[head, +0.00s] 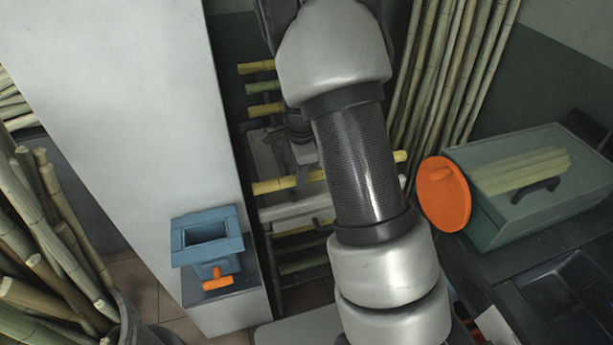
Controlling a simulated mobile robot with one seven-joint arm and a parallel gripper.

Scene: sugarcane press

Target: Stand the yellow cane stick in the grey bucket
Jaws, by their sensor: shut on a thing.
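A yellow cane stick (275,186) lies crosswise in front of the rack in the head view, its right end showing past my arm. My gripper (302,170) is at this stick, partly hidden behind my forearm, and appears shut on it; the fingertips are hard to make out. A grey bucket (128,325) stands at the bottom left, cut off by the frame edge, with several long cane stalks upright and leaning in it. My gripper is well to the right of the bucket.
Other short cane pieces (265,110) sit on the rack. A white pillar (120,110) stands between rack and bucket. A blue hopper (207,235) with an orange handle is at its foot. A green box (545,205) with an orange disc (443,194) is at right; tall canes (455,70) lean behind.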

